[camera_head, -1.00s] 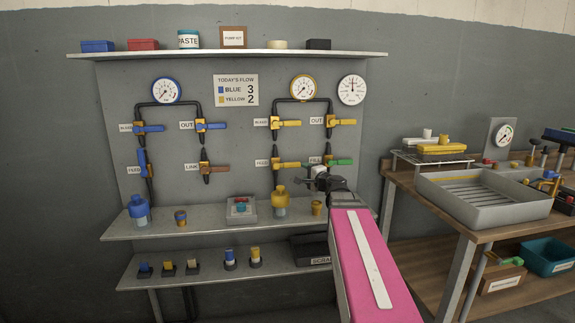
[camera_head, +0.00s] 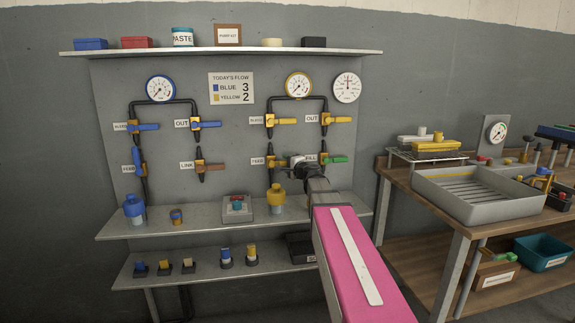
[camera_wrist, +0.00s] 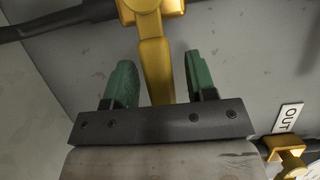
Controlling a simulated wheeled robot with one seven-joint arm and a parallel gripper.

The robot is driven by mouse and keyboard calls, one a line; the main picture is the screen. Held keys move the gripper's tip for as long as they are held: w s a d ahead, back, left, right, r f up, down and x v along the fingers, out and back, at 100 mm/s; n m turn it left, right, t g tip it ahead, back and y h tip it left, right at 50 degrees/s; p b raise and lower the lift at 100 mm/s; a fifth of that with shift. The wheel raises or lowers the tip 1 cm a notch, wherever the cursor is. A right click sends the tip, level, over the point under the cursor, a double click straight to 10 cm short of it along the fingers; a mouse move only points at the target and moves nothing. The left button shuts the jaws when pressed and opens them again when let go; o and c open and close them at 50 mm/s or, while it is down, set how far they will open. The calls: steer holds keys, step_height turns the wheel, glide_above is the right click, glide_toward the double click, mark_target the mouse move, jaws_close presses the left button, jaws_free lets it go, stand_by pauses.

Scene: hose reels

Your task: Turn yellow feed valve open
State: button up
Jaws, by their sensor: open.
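The yellow feed valve (camera_head: 270,162) is on the wall panel at the lower left of the yellow pipework. Its handle points right, across the vertical pipe. My gripper (camera_head: 298,162) is at the handle's right end and hides part of it. In the wrist view, the yellow handle (camera_wrist: 155,68) reaches between the two green fingers of my gripper (camera_wrist: 153,82). The jaws are open, with a visible gap on each side of the handle. The valve body (camera_wrist: 150,5) is cut by the top edge there.
The green-handled fill valve (camera_head: 335,159) is close to the right of my gripper. The yellow out valve (camera_head: 327,119) is above right. A yellow-capped bottle (camera_head: 276,199) stands on the shelf (camera_head: 180,228) below. A workbench with a grey tray (camera_head: 440,203) is at right.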

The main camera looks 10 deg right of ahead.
jaws_close()
